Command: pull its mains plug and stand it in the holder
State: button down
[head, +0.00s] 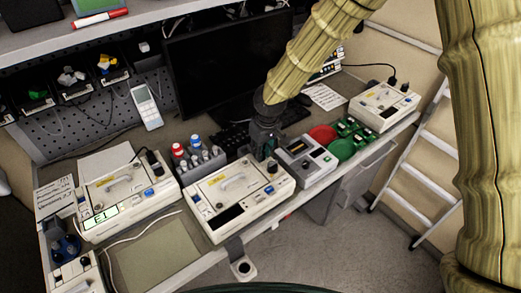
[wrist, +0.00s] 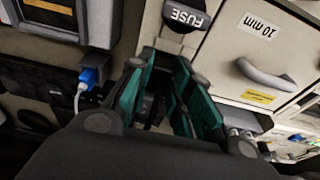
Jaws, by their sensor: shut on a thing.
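My gripper (head: 265,150) is at the back right corner of the middle pump (head: 238,200), whose display is dark. In the wrist view my gripper's teal-padded fingers (wrist: 165,98) are shut on a dark thing, mostly hidden between them, apparently the mains plug. I cannot tell whether it is still seated. Beside the fingers is a black cap marked FUSE (wrist: 187,15). The left pump (head: 128,200) shows "E1" and has a black plug (head: 152,158) upright in its back corner. A bracket with a round white socket (head: 242,266), possibly the holder, sticks out at the desk's front edge.
Another pump (head: 385,105) is farther right. Capped bottles (head: 195,160) stand close left, a monitor (head: 225,65) behind. A bare mat (head: 155,257) lies in front.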

jog(key=shift+r+p, duration=2)
jog(key=shift+r, duration=0.95)
jog(key=shift+w, duration=0.1)
